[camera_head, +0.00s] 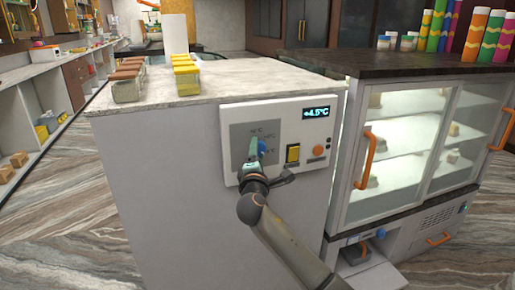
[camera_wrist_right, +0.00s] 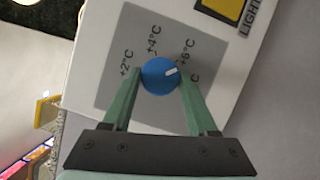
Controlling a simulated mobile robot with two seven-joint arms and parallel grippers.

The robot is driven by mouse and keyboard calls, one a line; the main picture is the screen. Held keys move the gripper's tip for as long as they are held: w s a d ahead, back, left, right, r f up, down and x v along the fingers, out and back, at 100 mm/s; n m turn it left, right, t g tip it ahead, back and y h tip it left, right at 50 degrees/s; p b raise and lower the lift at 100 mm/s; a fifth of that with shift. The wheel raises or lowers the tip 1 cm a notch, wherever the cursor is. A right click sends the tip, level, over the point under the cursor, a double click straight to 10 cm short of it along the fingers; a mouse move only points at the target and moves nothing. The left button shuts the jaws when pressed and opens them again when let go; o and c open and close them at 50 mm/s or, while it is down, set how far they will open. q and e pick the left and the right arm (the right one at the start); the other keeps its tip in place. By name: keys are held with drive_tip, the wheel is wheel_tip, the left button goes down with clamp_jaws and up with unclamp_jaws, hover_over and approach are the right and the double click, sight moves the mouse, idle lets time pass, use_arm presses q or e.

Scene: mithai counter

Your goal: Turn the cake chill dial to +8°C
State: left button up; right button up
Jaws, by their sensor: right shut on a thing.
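The blue cake chill dial (camera_head: 262,146) is on the white control panel (camera_head: 230,172) on the side of the counter. In the right wrist view the dial (camera_wrist_right: 158,78) sits between the two green fingers of my right gripper (camera_wrist_right: 158,82), which is shut on it. The dial's white mark points right and slightly up, towards the side with the +6°C label. The +2°C and +4°C labels also show; another label is partly hidden by a finger. The display (camera_head: 316,112) appears to read +4.5°C. My right gripper (camera_head: 258,160) reaches the panel from below. My left gripper is not in view.
A yellow light switch (camera_head: 293,154) and an orange knob (camera_head: 318,151) are right of the dial. A glass display case (camera_head: 412,135) with orange handles stands at right. Boxes of sweets (camera_head: 128,83) rest on the countertop (camera_head: 215,90).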

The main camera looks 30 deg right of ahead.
use_arm(q)
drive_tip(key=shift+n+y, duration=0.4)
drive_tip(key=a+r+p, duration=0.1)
drive_tip(key=p, duration=0.1)
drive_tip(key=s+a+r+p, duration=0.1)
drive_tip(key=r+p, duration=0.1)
drive_tip(key=p, duration=0.1)
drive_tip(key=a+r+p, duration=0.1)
drive_tip(key=p, duration=0.2)
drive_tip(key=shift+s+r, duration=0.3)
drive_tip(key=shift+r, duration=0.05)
use_arm(e)
drive_tip(key=m+g, duration=0.1)
drive_tip(key=m, duration=0.1)
drive_tip(key=m+y, duration=0.1)
drive_tip(key=m, duration=0.2)
drive_tip(key=m+g+y, duration=0.1)
drive_tip(key=m, duration=0.2)
drive_tip(key=shift+r+g, duration=0.3)
drive_tip(key=shift+r, duration=0.05)
